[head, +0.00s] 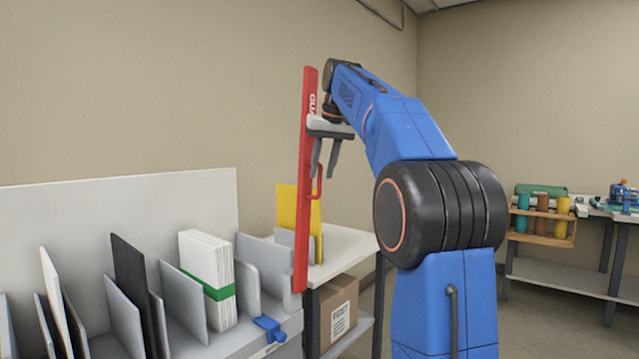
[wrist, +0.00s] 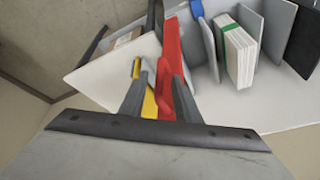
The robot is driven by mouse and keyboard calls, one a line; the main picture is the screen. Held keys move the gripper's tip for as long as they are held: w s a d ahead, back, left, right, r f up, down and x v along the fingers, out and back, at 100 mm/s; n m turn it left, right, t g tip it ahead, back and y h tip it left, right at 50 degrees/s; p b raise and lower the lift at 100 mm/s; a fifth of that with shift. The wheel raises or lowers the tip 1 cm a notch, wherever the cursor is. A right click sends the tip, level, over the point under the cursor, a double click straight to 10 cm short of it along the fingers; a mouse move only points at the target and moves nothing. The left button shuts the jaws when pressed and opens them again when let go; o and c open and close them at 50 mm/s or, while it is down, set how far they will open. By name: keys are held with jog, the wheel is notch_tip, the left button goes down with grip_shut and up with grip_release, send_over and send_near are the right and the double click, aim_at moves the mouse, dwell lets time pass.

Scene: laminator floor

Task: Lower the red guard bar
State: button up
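The red guard bar (head: 303,215) stands almost upright at the right end of the sorter, with white lettering near its top. Its red handle (head: 319,183) sticks out to the right at about mid-height. My gripper (head: 322,174) points down, with its fingers apart and nothing visibly held. Its fingertips are close to the handle's upper part; I cannot tell whether they touch it. In the wrist view the bar (wrist: 172,42) runs away behind the fingers, and red shows between the open fingers of my gripper (wrist: 162,72).
Grey dividers hold a white stack with a green band (head: 209,280) and dark boards left of the bar. A yellow sheet (head: 287,207) stands behind it. A cardboard box (head: 338,312) sits on a shelf below. A bench (head: 560,270) with coloured bottles stands far right.

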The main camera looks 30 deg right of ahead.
aim_at(320, 177)
jog(key=shift+x, duration=2.35)
grip_shut()
